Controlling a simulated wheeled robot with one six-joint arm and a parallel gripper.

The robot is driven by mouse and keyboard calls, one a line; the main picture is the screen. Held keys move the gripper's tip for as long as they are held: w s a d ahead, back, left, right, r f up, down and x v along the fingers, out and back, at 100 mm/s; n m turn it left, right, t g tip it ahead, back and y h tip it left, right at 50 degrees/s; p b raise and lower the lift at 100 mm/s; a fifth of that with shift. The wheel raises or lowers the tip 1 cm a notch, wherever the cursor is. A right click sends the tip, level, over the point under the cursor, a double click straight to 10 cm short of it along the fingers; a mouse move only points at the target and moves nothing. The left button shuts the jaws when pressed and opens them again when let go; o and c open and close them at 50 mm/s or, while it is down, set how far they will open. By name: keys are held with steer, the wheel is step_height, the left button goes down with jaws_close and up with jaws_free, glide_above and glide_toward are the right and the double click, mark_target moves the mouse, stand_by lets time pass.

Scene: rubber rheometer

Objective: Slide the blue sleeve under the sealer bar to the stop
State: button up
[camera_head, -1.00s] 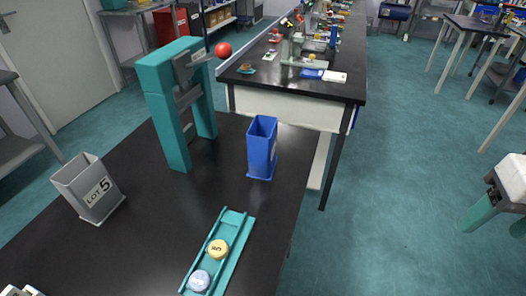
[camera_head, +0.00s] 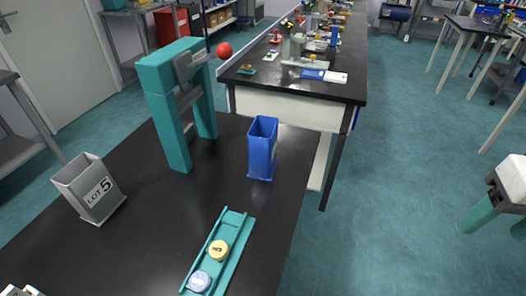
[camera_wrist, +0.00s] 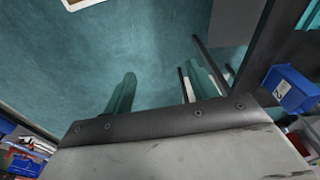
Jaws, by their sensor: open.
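The blue sleeve (camera_head: 261,152) is an upright, open-topped box on the black table, right of the sealer. The sealer (camera_head: 165,110) is a teal upright frame with a grey bar (camera_head: 188,95) between its posts and a lever ending in a red ball (camera_head: 223,50). The sleeve stands outside the frame, apart from it. I cannot make out the stop. My gripper (camera_head: 493,226) is at the right edge, over the floor, far from the sleeve, with its teal fingers apart and nothing between them. The fingers also show in the wrist view (camera_wrist: 163,82).
A grey bin marked LOT 5 (camera_head: 90,190) stands at the left of the table. A teal rail tray (camera_head: 238,232) with a yellow and a pale round piece lies in front. A second bench (camera_head: 290,85) with equipment stands behind. A blue labelled box (camera_wrist: 290,88) shows in the wrist view.

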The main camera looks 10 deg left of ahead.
steer(key=c, duration=0.6)
steer(key=shift+w+f, duration=0.1)
steer(key=shift+f, duration=0.2)
steer(key=c, duration=0.4)
steer(key=f+g, duration=0.1)
steer(key=w+f+g, duration=0.1)
steer(key=shift+w+f, duration=0.15)
steer(key=shift+f, duration=0.15)
jaws_close()
steer(key=m+t+y, duration=0.3)
steer(key=m+y, duration=1.5)
steer(key=m, duration=0.2)
glide_toward(274, 153)
steer(key=shift+n, duration=0.3)
steer(key=a, duration=0.2)
steer(key=w+a, duration=0.1)
steer(key=a, duration=0.3)
steer(key=shift+w+a+f, duration=0.3)
steer(key=shift+a, duration=0.1)
